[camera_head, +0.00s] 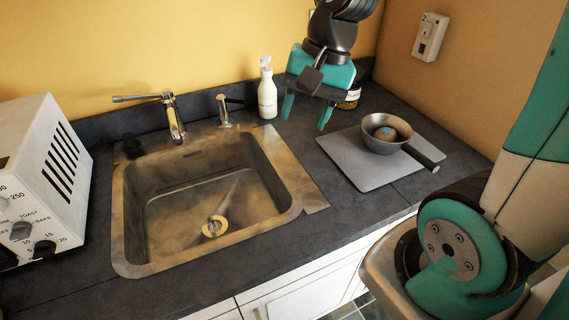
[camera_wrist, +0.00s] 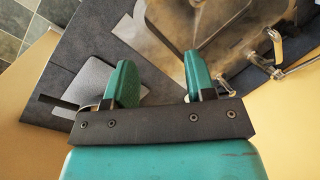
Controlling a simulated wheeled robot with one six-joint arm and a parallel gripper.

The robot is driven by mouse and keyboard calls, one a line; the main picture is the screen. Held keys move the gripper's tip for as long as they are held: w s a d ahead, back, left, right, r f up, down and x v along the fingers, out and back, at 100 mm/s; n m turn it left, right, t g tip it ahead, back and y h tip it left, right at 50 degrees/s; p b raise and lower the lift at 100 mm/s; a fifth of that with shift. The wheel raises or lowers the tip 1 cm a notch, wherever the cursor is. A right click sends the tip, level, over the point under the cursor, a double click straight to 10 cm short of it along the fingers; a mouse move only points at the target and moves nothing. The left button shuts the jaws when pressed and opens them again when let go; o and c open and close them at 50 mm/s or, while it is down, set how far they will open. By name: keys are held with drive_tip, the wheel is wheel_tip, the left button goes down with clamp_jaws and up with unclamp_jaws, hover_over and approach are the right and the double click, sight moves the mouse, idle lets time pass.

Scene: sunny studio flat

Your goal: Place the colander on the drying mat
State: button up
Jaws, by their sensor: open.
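The colander (camera_head: 373,141) is a small grey metal bowl with a dark handle pointing to the lower right. It stands upright on the grey drying mat (camera_head: 352,168), to the right of the sink, and a round brownish item with a blue patch lies inside it. My gripper (camera_head: 305,112) is open and empty above the back of the counter, left of the colander and apart from it. In the wrist view my gripper (camera_wrist: 158,75) has its two teal fingers spread. The mat (camera_wrist: 95,80) shows there at the left; the colander is mostly hidden behind the left finger.
The sink (camera_head: 212,200) with its faucet (camera_head: 172,115) fills the middle of the counter. A white toaster oven (camera_head: 42,175) stands at the left.

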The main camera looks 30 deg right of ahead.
drive_tip(key=s+a+r+n+y, duration=0.1)
drive_tip(key=s+a+r+n, duration=0.1)
drive_tip(key=s+a+n, duration=0.8)
drive_tip(key=s+n, duration=0.1)
drive_tip(key=n, duration=0.3)
drive_tip(key=shift+s+a+n+g, duration=0.2)
drive_tip(key=shift+a+n+g, duration=0.1)
drive_tip(key=shift+a+g, duration=0.1)
drive_tip(key=shift+f, duration=0.15)
